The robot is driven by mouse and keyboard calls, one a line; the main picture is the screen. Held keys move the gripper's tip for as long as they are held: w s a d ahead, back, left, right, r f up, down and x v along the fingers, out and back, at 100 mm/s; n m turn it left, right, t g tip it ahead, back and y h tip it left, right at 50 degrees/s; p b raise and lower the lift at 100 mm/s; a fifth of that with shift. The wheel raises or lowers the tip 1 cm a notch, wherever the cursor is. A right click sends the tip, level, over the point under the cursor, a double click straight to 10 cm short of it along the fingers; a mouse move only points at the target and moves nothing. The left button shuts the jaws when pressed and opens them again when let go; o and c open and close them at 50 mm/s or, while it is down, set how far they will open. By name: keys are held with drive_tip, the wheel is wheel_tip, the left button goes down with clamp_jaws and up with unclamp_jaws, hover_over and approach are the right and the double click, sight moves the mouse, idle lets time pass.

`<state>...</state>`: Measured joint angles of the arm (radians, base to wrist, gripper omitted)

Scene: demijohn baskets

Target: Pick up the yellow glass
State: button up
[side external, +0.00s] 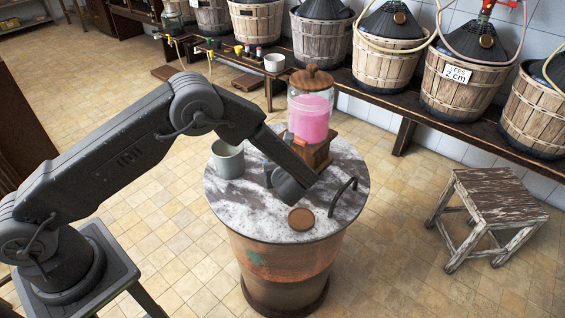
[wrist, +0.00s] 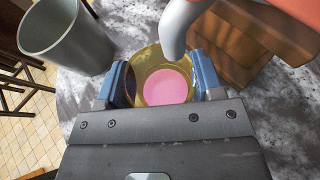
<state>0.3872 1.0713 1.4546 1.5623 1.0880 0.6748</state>
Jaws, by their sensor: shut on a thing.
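The yellow glass (wrist: 152,88) shows in the wrist view as a round yellow rim with pink inside it. It stands between the two blue fingers of my gripper (wrist: 165,85), which are shut on it from both sides. A grey spout (wrist: 180,25) hangs over the glass's far rim. In the side external view my arm hides the glass, and only part of my gripper (side external: 268,178) shows by the tabletop. I cannot tell whether the glass touches the table.
A glass jar of pink liquid (side external: 309,115) with a wooden lid stands on a wooden block (side external: 318,152) beside my gripper. A grey cup (side external: 228,160) is at the left, and a round wooden coaster (side external: 301,219) lies at the front of the marbled round table (side external: 245,220).

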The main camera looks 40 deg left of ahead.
drive_tip(key=s, duration=3)
drive_tip(key=shift+r, duration=0.3)
idle(0.9)
wheel_tip(320, 180, up, 12)
drive_tip(key=w+d+m+t+h, duration=0.3)
drive_tip(key=w+d+m+h, duration=0.25)
drive_tip(key=w, duration=0.65)
drive_tip(key=w+d+m+t+h, duration=0.2)
drive_tip(key=w+d+m+h, duration=0.2)
drive_tip(key=w+d, duration=0.55)
drive_tip(key=shift+n, duration=0.25)
drive_tip(key=shift+w+a+f, duration=0.35)
drive_tip(key=shift+w+f, duration=0.15)
drive_tip(key=shift+f, duration=0.25)
drive_tip(key=shift+w+a+f, duration=0.35)
drive_tip(key=shift+w+f, duration=0.1)
drive_tip(key=shift+f, duration=0.3)
drive_tip(key=shift+w+a+f, duration=0.35)
drive_tip(key=shift+w+f, duration=0.15)
drive_tip(key=shift+f, duration=0.25)
drive_tip(key=shift+f, duration=0.1)
